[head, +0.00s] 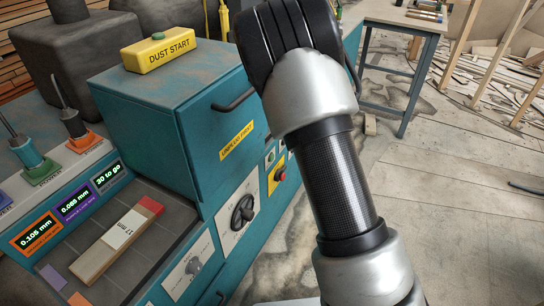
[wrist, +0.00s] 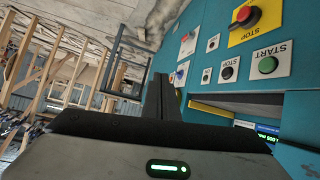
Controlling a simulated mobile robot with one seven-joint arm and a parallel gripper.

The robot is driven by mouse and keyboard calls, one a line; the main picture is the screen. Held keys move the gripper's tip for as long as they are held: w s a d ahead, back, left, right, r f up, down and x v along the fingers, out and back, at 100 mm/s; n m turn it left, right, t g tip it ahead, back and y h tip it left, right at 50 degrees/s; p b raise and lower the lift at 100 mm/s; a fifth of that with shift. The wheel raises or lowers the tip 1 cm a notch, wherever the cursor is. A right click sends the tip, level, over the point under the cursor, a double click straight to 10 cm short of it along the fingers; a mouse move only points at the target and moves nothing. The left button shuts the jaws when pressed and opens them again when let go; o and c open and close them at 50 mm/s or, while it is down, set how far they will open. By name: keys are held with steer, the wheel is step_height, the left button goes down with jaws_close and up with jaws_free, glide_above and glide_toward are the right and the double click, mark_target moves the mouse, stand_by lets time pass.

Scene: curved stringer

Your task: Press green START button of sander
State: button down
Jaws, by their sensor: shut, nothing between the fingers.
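In the wrist view, the green START button (wrist: 267,64) sits on a white plate on the teal machine front, right of my gripper. My gripper (wrist: 158,82) is shut and empty, pointing towards the panel and apart from the button. A black STOP button (wrist: 228,72) lies between them in the picture. A red STOP button (wrist: 247,15) on a yellow plate is above. In the head view, the sander's teal cabinet (head: 150,125) stands at the left. My arm covers part of its front, and my gripper is hidden there.
A yellow DUST START box (head: 158,52) with its own green button stands on the cabinet. A drawer handle (head: 234,101) and black handwheel (head: 242,211) stick out from the front. A workbench (head: 400,20) stands behind. The floor at right is mostly clear.

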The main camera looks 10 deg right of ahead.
mark_target(272, 158)
step_height(272, 158, down, 5)
steer(key=w+d+n+t+h, duration=0.1)
steer(key=w+d+n+t, duration=0.1)
steer(key=n+t, duration=0.1)
steer(key=s+a+f+n+t+y+b, duration=0.1)
steer(key=a+f+n+t+y+b, duration=0.1)
steer(key=a+f+n+t+y, duration=0.3)
steer(key=a+n+y, duration=0.3)
steer(key=n+y, duration=0.1)
steer(key=n, duration=0.3)
steer(key=shift+s, duration=0.35)
steer(key=w+a+b, duration=0.1)
steer(key=w+a, duration=0.4)
steer(key=a, duration=0.2)
steer(key=shift+a+b, duration=0.15)
steer(key=shift+b, duration=0.2)
stand_by(1.4)
steer(key=shift+w+a, duration=0.2)
steer(key=shift+a, duration=0.1)
